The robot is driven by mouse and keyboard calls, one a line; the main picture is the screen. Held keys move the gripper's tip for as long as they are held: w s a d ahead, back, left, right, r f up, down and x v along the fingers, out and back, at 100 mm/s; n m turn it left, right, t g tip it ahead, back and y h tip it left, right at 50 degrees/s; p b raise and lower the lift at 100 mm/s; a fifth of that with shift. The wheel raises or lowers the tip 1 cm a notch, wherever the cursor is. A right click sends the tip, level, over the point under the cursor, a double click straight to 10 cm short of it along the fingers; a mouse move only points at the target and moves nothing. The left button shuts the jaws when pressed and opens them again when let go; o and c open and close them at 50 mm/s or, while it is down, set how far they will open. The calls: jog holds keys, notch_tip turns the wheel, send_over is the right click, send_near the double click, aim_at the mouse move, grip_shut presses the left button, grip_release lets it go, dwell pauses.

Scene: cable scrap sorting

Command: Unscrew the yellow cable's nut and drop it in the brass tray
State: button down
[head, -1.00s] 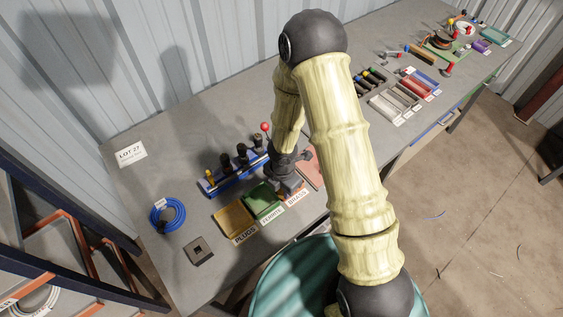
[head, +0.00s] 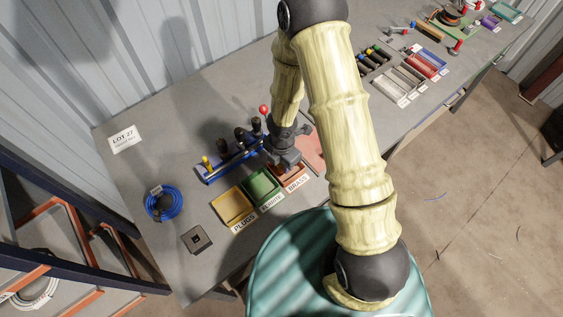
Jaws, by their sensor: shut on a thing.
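My gripper (head: 288,165) points down over the back part of the brass tray (head: 303,172), an orange-brown tray with a "BRASS" label. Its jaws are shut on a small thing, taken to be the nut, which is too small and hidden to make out. A blue rack (head: 214,178) stands behind the trays with several upright dark pieces. A yellow-topped piece (head: 206,161), perhaps the yellow cable's end, stands at the rack's left end. The rack's right end is partly hidden by my gripper.
The yellow plugs tray (head: 232,206) and green ferrite tray (head: 262,186) lie left of the brass tray. A blue cable coil (head: 163,204) and square grey block (head: 197,239) lie at left. A teal drum (head: 283,268) stands in front.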

jog(key=shift+a+f+b, duration=0.15)
jog(key=shift+f+b, duration=0.5)
jog(key=shift+f, duration=0.6)
jog(key=shift+w+f+b, duration=0.1)
jog(key=shift+f+b, duration=0.45)
jog(key=shift+b, duration=0.25)
jog(key=c, duration=1)
grip_release()
jog(key=shift+c, duration=0.2)
jog(key=shift+r, duration=0.1)
notch_tip(320, 180, up, 7)
jog(key=p, duration=0.7)
